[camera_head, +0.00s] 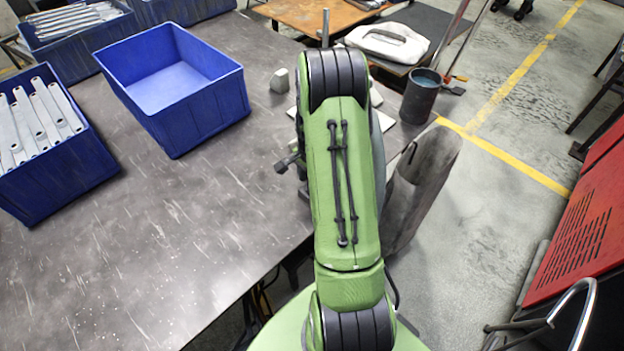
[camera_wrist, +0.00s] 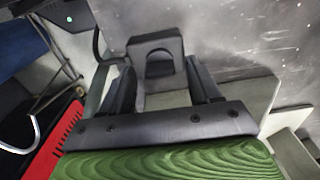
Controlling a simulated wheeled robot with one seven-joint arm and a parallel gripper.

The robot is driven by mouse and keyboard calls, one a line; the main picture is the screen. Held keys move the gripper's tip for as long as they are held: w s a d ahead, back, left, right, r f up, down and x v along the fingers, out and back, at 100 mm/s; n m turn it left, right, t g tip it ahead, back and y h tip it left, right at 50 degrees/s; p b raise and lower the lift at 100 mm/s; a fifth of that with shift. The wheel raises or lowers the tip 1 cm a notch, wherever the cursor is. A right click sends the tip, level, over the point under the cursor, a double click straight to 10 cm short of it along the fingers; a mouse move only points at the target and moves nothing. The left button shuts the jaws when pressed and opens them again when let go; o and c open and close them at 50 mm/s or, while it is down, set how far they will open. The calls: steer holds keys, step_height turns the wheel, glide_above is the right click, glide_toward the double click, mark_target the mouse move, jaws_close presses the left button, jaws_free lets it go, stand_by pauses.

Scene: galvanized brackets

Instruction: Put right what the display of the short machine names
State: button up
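No display and no machine that I can identify as the short one shows in either view. My gripper (camera_wrist: 160,72) is seen from behind in the wrist view, its two dark fingers well apart. Ahead of and between the fingertips is a dark grey block (camera_wrist: 155,45) with an arched opening. I cannot tell whether the fingers touch it. A pale flat plate (camera_wrist: 257,98) lies beneath and to the right. In the head view my green arm hides the gripper and most of what is around it.
The dark worktop (camera_head: 205,235) bears an empty blue bin (camera_head: 135,118) and a blue bin of galvanized brackets (camera_head: 75,175). Another bracket bin (camera_head: 72,62) stands behind. A dark cup (camera_head: 421,97) is right of my arm. A red panel (camera_head: 585,225) stands right. The front worktop is clear.

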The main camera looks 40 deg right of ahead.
step_height(320, 180, up, 16)
steer(key=p, duration=0.4)
steer(key=shift+f, duration=0.15)
